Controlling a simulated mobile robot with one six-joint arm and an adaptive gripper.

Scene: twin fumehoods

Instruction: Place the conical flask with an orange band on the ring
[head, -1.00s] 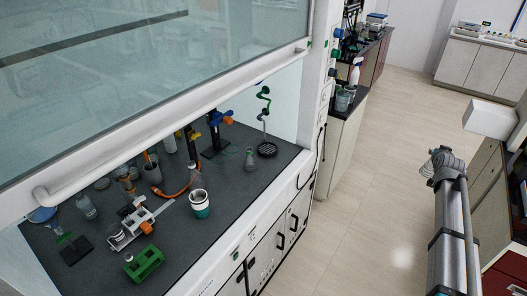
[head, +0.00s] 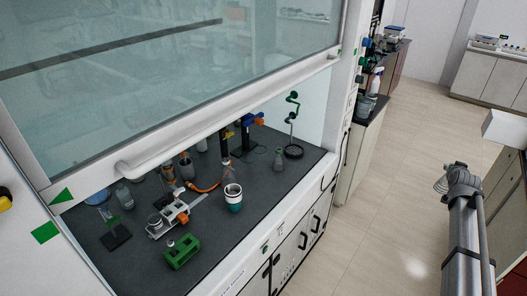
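A small conical flask (head: 279,160) stands on the dark worktop inside the fumehood, near the right end. A second clear flask (head: 230,173) shows behind a white and teal cup. I cannot make out an orange band on either. A dark flat ring (head: 293,152) lies at the foot of a stand with a green clamp, right of the small flask and apart from it. My arm rises at the right of the head view, outside the hood and far from the flasks. Its far end is small and unclear, and I cannot make out gripper fingers.
The white and teal cup (head: 233,202), a green rack (head: 182,252), a white device (head: 175,215) and an orange hose (head: 208,188) crowd the left and middle worktop. The sash (head: 230,110) is partly raised. Open floor (head: 390,190) lies between the hood and my arm.

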